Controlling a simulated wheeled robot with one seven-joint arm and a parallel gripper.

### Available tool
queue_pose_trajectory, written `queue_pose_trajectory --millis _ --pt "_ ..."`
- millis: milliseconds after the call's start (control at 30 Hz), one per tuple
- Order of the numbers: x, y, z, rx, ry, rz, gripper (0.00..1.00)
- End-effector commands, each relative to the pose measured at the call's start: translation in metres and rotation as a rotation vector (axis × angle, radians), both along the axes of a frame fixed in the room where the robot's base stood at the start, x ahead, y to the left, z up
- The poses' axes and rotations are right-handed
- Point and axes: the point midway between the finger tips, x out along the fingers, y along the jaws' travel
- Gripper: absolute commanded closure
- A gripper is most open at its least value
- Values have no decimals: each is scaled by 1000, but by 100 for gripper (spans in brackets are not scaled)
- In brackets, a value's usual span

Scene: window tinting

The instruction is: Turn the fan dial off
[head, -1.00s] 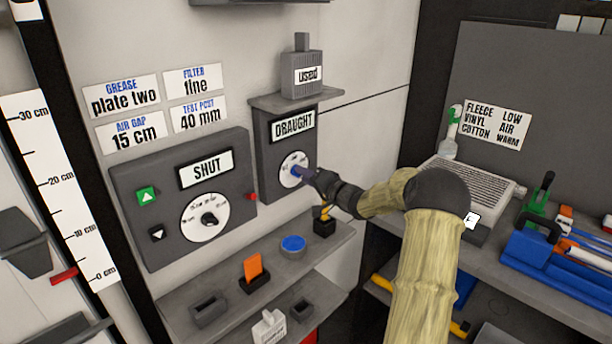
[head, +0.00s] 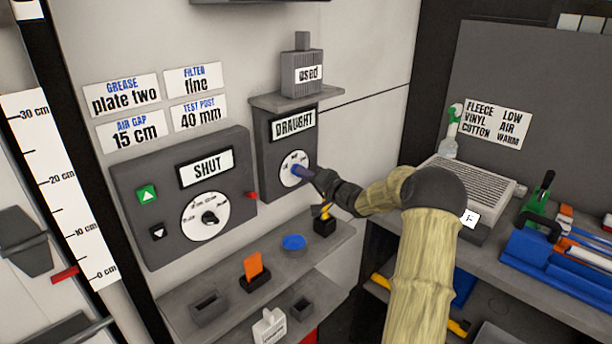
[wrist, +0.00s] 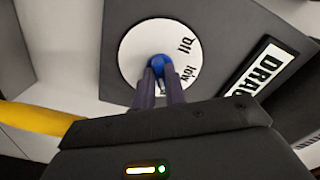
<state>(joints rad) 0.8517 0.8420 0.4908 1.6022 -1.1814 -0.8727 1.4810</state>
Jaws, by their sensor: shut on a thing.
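The fan dial is a white disc (head: 288,177) with a blue knob (wrist: 158,62), on the dark grey box labelled DRAUGHT (head: 271,150) on the wall. My gripper (head: 304,173) reaches it from the right and is shut on the blue knob. In the wrist view both fingers (wrist: 158,72) close around the knob. The words "low" and what looks like "off" show on the disc there. The fingers hide the lower part of the disc, and I cannot tell which mark the knob points at.
A larger grey panel labelled SHUT (head: 160,225) with its own dial (head: 196,226) is left of the fan box. A shelf (head: 222,313) below holds a blue disc (head: 293,242) and an orange piece (head: 253,265).

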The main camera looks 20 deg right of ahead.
Motion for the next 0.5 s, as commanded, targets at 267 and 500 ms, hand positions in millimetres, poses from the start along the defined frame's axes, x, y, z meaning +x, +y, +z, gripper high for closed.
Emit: queue_pose_trajectory --millis 267,500 --pt "0 -1 -1 -142 -49 -2 100" --pt "0 -1 -3 -337 -118 -1 100"
